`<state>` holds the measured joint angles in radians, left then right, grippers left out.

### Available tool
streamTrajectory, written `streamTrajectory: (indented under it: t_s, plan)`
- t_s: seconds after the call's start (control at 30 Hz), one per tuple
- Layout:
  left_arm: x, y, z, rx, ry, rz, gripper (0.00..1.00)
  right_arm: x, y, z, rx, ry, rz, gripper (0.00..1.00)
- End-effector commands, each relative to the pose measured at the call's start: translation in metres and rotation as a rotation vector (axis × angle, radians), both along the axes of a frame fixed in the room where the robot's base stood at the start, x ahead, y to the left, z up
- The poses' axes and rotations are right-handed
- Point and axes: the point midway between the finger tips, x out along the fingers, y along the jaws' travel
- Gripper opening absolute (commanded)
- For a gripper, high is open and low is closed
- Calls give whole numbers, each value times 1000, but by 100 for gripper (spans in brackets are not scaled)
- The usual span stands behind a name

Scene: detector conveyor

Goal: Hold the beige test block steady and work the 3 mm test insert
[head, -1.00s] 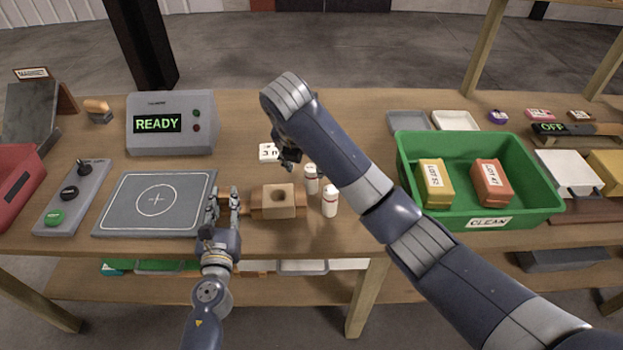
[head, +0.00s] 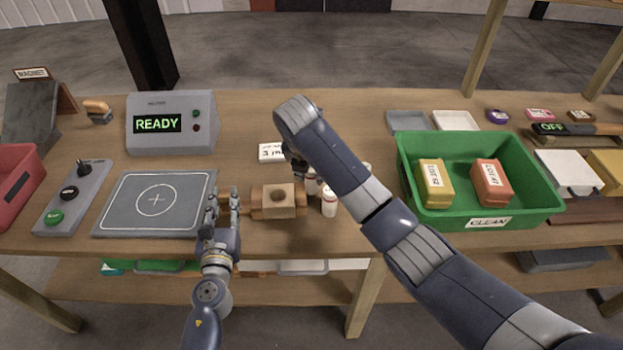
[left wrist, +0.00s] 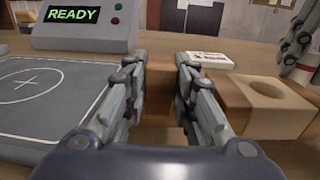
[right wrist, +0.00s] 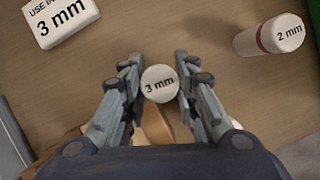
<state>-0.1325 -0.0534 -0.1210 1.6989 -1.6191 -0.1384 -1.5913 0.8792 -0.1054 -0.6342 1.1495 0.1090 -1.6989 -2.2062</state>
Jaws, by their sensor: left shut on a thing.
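The beige test block (head: 279,201), with a round hole in its top, sits on the bench and also shows in the left wrist view (left wrist: 262,105). My left gripper (head: 222,200) is shut on the darker wooden piece (head: 243,205) at the block's left side. The 3 mm test insert (right wrist: 160,84) shows its round labelled white end between the fingertips of my right gripper (right wrist: 160,88). Whether the fingers press on it is unclear. In the head view my right gripper hangs low behind the block, partly hidden by my forearm.
A 3 mm card (head: 271,152) lies behind the block. A 2 mm insert (right wrist: 270,37) is close beside my right gripper. A grey plate (head: 155,203) and a READY unit (head: 172,122) are left; a green CLEAN bin (head: 530,185) is right.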

Motion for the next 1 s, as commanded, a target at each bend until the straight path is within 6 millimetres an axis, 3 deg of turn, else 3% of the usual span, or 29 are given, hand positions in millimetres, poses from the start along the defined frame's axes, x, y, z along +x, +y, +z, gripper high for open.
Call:
streamTrajectory:
  t_s: [0.43, 0.8, 1.0]
  plan:
    - [0, 0, -1, 0, 2, -1, 0, 1, 0, 8, 0, -3, -1, 3]
    - [0, 0, -1, 0, 2, -1, 0, 1, 0, 78, 0, -5, -1, 3]
    - [0, 0, -1, 0, 2, -1, 0, 2, 7, 103, 0, -16, 64, 3]
